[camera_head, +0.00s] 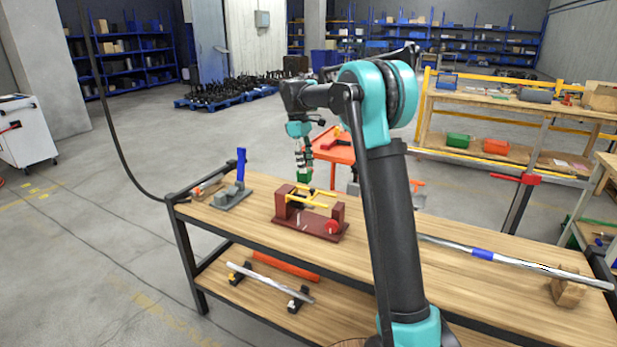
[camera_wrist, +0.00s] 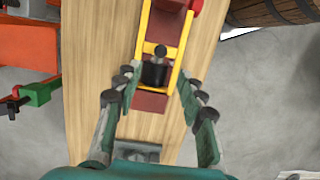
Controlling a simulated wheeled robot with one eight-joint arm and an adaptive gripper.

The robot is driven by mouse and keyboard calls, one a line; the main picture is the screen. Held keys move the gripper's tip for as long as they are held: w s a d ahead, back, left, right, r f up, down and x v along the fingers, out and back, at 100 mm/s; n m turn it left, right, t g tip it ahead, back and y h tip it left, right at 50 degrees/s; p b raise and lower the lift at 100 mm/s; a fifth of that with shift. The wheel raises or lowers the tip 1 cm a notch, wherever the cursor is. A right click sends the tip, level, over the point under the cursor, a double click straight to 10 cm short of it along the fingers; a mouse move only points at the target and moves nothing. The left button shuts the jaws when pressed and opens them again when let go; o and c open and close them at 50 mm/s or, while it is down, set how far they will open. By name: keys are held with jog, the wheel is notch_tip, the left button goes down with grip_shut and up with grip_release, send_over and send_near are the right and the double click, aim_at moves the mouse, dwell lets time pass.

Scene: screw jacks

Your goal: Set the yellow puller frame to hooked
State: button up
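The yellow puller frame (camera_head: 316,198) sits on a dark red fixture (camera_head: 318,230) on the wooden workbench. In the wrist view the yellow frame (camera_wrist: 181,52) shows as two long bars running away from me over the red body (camera_wrist: 149,101). A black cylinder with a round knob (camera_wrist: 154,72) stands between the bars. My gripper (camera_head: 304,178) is above the far side of the fixture in the head view. In the wrist view my gripper (camera_wrist: 160,98) is open, with its fingers spread at either side of the near end of the frame. Contact cannot be told.
A grey clamp with a blue handle (camera_head: 241,168) stands left of the fixture on the workbench (camera_head: 480,297). A long metal bar with a blue band (camera_head: 483,254) lies at the right. An orange cart (camera_head: 333,147) stands behind the bench.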

jog(key=shift+w+a+r, duration=0.1)
jog(key=shift+a+r, duration=0.05)
jog(key=shift+r, duration=0.65)
jog(key=shift+w+a+r, duration=0.1)
jog(key=shift+r, duration=0.7)
jog(key=shift+s, duration=0.1)
jog(key=s+d+f+m+t, duration=0.1)
jog(key=s+d+f+m, duration=0.3)
jog(key=s+f, duration=0.3)
jog(key=s+d+f+m+t+y, duration=0.1)
jog(key=s+d+f+m, duration=0.3)
jog(key=s, duration=1.4)
jog(key=s+d+f+m+t+y, duration=0.1)
jog(key=s+d+f+m+t, duration=0.2)
jog(key=s+d+f, duration=0.4)
jog(key=s+f+m, duration=0.1)
jog(key=s+f, duration=0.2)
jog(key=s, duration=0.2)
jog(key=shift+s+d+f, duration=0.25)
jog(key=shift+s+d, duration=0.1)
jog(key=shift+s, duration=0.05)
